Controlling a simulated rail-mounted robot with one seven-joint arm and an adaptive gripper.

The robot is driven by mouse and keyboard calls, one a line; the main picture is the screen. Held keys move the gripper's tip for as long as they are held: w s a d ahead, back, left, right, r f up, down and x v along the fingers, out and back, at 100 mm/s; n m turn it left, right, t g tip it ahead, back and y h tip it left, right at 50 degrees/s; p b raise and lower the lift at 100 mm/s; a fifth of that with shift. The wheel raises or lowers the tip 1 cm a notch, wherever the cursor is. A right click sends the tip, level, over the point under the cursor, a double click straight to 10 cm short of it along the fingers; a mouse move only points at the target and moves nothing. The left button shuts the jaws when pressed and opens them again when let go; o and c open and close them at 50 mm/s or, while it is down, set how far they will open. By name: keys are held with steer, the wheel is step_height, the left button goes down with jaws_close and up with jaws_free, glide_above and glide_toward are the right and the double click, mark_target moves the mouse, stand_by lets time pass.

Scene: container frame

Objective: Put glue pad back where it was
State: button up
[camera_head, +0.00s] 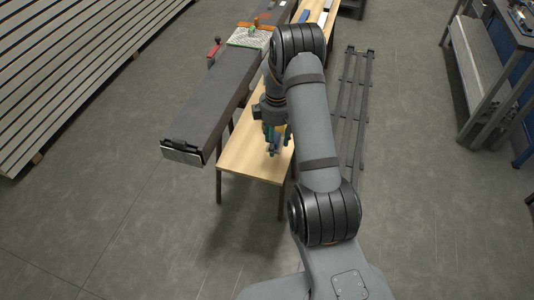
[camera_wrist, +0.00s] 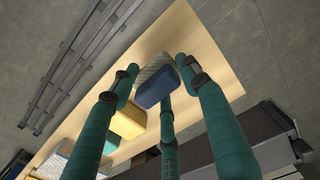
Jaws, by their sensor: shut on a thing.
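The glue pad appears to be a block with a blue body and a pale patterned face (camera_wrist: 155,82), seen in the wrist view between my gripper's green fingers. My gripper (camera_wrist: 157,78) is shut on it. The fingers hide part of its sides. In the head view my gripper (camera_head: 272,140) is over the near end of the narrow wooden table (camera_head: 245,160), with a small bit of blue between its fingers. I cannot tell whether the pad touches the table.
A dark rack (camera_head: 352,110) lies on the right.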

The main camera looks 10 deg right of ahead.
mark_target(268, 147)
steer(key=a+f, duration=0.1)
steer(key=a, duration=0.1)
steer(key=shift+s+a+f, duration=0.3)
steer(key=shift+a+f, duration=0.05)
step_height(268, 147, down, 4)
steer(key=shift+f+p, duration=0.1)
steer(key=shift+p, duration=0.8)
steer(key=shift+f+b, duration=0.2)
steer(key=shift+b, duration=0.1)
steer(key=o, duration=1)
steer(key=shift+r, duration=0.15)
